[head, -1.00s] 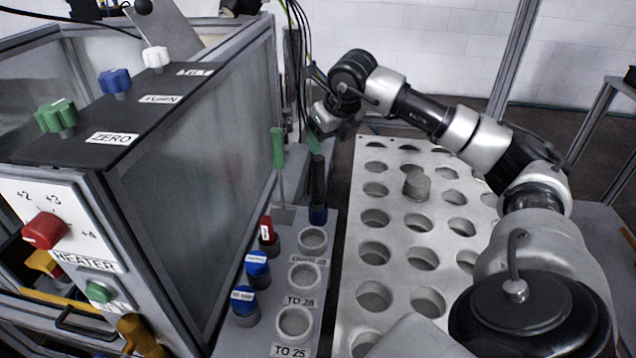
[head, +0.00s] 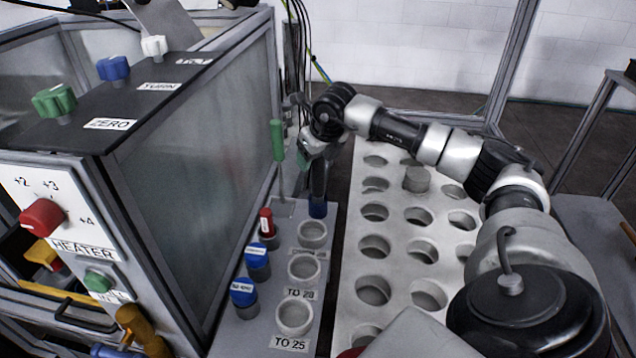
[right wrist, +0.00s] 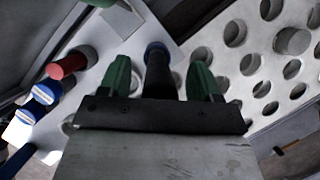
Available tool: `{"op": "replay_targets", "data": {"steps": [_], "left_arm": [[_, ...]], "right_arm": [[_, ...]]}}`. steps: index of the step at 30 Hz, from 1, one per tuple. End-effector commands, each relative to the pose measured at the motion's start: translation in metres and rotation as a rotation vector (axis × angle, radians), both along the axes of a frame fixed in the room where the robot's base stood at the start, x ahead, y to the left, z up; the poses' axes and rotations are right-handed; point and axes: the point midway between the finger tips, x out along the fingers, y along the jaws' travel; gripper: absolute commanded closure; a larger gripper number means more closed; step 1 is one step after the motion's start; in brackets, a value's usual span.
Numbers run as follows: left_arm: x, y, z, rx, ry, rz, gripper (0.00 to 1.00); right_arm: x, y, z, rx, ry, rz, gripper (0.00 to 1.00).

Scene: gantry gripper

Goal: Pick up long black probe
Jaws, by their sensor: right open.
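The long black probe (head: 318,182) stands upright in a blue collar (head: 318,208) at the back right of the grey rack. In the right wrist view the probe (right wrist: 158,75) rises between the two green fingertips. My right gripper (right wrist: 158,80) is open, one finger on each side of the probe, with a gap visible on both sides. In the head view my right gripper (head: 308,150) is at the probe's upper part and partly hides its top. My left gripper is not in view.
A red-capped piece (head: 267,223) and blue-capped pieces (head: 257,256) stand in front. A white perforated plate (head: 395,225) lies to the right, and a glass-sided cabinet (head: 200,165) to the left.

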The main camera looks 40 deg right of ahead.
Motion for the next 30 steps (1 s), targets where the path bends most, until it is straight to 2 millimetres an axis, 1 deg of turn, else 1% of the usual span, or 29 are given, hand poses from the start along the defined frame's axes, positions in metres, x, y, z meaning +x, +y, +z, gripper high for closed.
{"op": "replay_targets", "data": {"steps": [1, 10, 20, 23, 26, 29, 30], "left_arm": [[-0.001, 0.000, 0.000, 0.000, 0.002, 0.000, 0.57], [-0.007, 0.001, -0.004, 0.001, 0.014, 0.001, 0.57], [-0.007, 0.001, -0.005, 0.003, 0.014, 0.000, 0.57], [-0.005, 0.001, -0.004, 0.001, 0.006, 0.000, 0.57], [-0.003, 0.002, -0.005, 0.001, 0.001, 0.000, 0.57], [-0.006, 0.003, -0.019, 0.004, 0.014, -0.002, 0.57], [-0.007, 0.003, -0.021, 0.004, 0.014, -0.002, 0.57]], "right_arm": [[0.000, 0.000, 0.000, 0.000, 0.000, 0.000, 0.41], [0.000, 0.000, 0.000, 0.000, 0.000, 0.000, 0.87], [0.000, 0.000, 0.005, 0.000, -0.002, -0.001, 0.87], [0.000, 0.000, 0.012, -0.001, -0.002, -0.001, 0.87], [0.000, 0.000, 0.025, 0.000, -0.004, -0.001, 0.87], [0.000, 0.000, 0.043, 0.000, -0.005, -0.001, 0.87], [-0.004, -0.002, 0.047, -0.002, -0.004, -0.002, 0.87]]}}
